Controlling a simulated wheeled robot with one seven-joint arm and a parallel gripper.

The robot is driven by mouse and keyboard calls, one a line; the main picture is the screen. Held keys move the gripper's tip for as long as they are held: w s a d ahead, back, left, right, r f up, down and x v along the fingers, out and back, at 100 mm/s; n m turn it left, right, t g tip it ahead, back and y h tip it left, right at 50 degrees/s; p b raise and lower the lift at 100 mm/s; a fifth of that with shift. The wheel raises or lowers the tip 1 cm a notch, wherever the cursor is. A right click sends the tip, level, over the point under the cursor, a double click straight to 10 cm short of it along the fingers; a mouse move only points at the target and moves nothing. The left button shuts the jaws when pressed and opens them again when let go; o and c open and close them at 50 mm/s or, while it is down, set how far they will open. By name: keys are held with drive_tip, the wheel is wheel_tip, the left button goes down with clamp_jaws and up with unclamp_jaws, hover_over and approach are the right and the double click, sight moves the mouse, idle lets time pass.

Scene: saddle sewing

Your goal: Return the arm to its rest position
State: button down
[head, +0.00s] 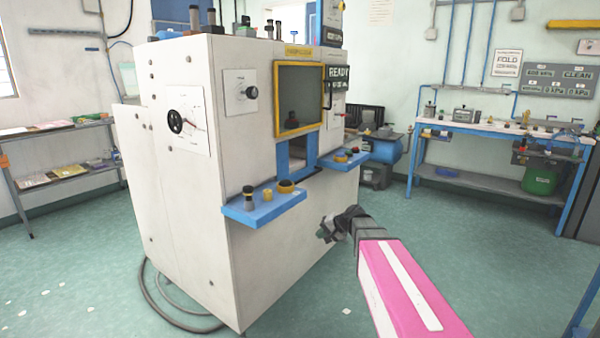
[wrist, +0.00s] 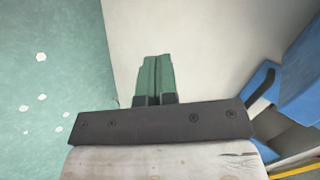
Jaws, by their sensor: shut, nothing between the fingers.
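My gripper (head: 325,231) is at the end of my pink and white arm in the head view. It hangs in front of the lower right part of a large white machine (head: 188,218), below its blue shelves. In the wrist view my gripper's green fingers (wrist: 154,62) lie side by side, shut and empty. From the head view I cannot tell whether the gripper touches the machine.
Small blue shelves (head: 262,212) with knobs stick out from the machine front. A hose (head: 172,306) lies on the floor at its base. A blue workbench (head: 470,131) stands back right, a grey rack (head: 64,178) at left. The green floor (head: 470,240) at right is clear.

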drive_tip(key=s+d+f+n+g+h, duration=0.1)
drive_tip(key=s+d+f+h, duration=0.3)
drive_tip(key=s, duration=0.6)
drive_tip(key=s+d+f+n+g+h, duration=0.2)
drive_tip(key=s+d+f, duration=0.4)
drive_tip(key=s, duration=0.5)
drive_tip(key=f+g+h, duration=0.1)
drive_tip(key=h, duration=0.1)
drive_tip(key=shift+d+g+h, duration=0.2)
drive_tip(key=shift+g+h, duration=0.1)
drive_tip(key=shift+h, duration=0.1)
drive_tip(key=c, duration=1.8)
unclamp_jaws()
drive_tip(key=shift+s+f, duration=0.1)
